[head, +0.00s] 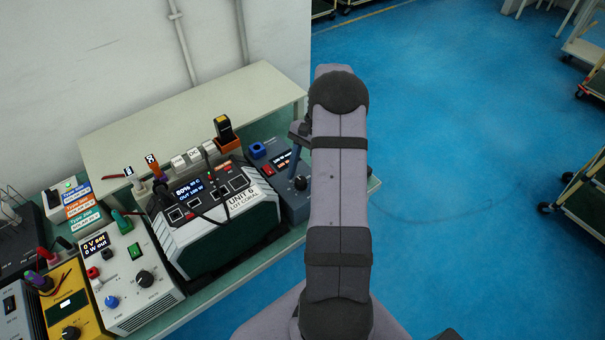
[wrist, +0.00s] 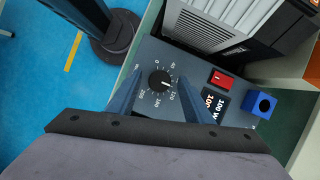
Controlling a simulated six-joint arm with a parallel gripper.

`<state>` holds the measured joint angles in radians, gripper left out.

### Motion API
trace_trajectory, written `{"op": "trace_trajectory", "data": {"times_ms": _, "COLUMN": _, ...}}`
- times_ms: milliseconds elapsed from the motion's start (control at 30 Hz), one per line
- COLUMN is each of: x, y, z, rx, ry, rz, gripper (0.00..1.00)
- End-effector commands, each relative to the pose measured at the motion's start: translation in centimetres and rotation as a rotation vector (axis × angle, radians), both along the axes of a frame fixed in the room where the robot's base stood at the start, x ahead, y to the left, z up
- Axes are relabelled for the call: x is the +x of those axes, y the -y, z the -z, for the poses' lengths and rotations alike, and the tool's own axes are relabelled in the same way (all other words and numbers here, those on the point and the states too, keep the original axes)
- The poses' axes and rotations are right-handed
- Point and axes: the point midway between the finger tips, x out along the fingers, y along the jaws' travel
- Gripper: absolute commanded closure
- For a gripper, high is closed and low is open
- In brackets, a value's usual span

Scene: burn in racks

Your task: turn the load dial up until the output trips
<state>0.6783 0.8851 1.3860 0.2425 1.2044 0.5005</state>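The load box is a grey-blue unit (wrist: 212,62) with a round black dial (wrist: 161,80) ringed by a printed number scale. The dial's white mark points to the right side of the scale, near 80 to 120. The box's small display (wrist: 216,104) reads about 100 W. My gripper (wrist: 160,76) is open, with one finger on each side of the dial and small gaps showing. In the head view the dial (head: 301,183) sits beside my arm, with a finger of my gripper (head: 296,160) just above it. The power unit (head: 209,212) shows 80% and OUT 100 W.
A red switch (wrist: 222,79) and a blue socket (wrist: 260,104) sit on the load box near my right finger. A white supply (head: 128,270) and a yellow meter (head: 75,315) stand left of the power unit. A raised shelf (head: 190,120) runs behind them.

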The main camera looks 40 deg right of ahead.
Motion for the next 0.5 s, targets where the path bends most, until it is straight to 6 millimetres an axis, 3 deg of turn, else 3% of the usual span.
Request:
{"op": "trace_trajectory", "data": {"times_ms": 33, "x": 0.00, "y": 0.00, "z": -0.01, "rx": 0.000, "ry": 0.000, "rz": 0.000, "gripper": 0.65}}
{"op": "trace_trajectory", "data": {"times_ms": 167, "x": 0.00, "y": 0.01, "z": -0.02, "rx": 0.000, "ry": 0.000, "rz": 0.000, "gripper": 0.94}}
{"op": "trace_trajectory", "data": {"times_ms": 367, "x": -0.10, "y": 0.06, "z": -0.08, "rx": 0.000, "ry": 0.000, "rz": 0.048, "gripper": 0.94}}
{"op": "trace_trajectory", "data": {"times_ms": 500, "x": -0.26, "y": 0.09, "z": -0.20, "rx": 0.001, "ry": 0.000, "rz": 0.219, "gripper": 0.94}}
